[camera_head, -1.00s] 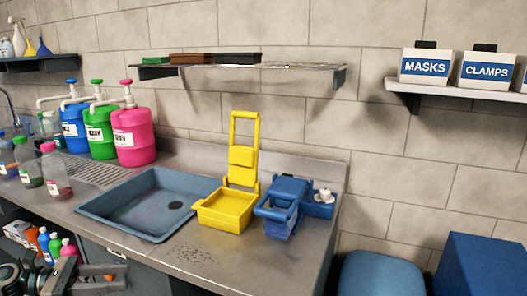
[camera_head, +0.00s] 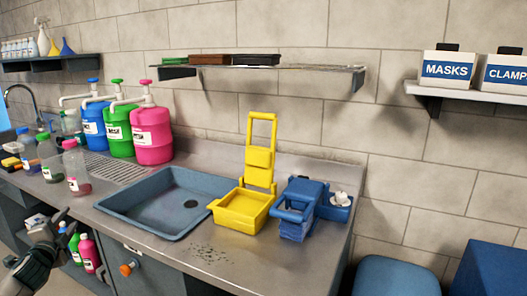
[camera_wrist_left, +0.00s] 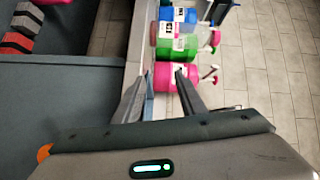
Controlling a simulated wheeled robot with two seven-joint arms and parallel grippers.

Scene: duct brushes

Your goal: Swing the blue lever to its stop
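The blue device (camera_head: 301,203) stands on the counter near its right end, right of the yellow one. Its blue lever (camera_head: 291,214) seems to be the frame-like handle folded low toward the front edge; the exact angle is hard to tell. My left gripper (camera_head: 52,224) is at the lower left in front of the counter, far from the blue device and touching nothing I can see. In the left wrist view its fingers (camera_wrist_left: 163,88) are apart and empty, with a pink container beyond them. The blue device does not show in that view. My right gripper is not in view.
A yellow device (camera_head: 240,209) with a raised handle stands left of the blue one. The blue sink (camera_head: 130,210) is further left, and pink (camera_head: 152,136), green and blue containers stand behind. An orange knob (camera_head: 128,268) sticks out below the counter. A shelf (camera_head: 300,70) hangs above.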

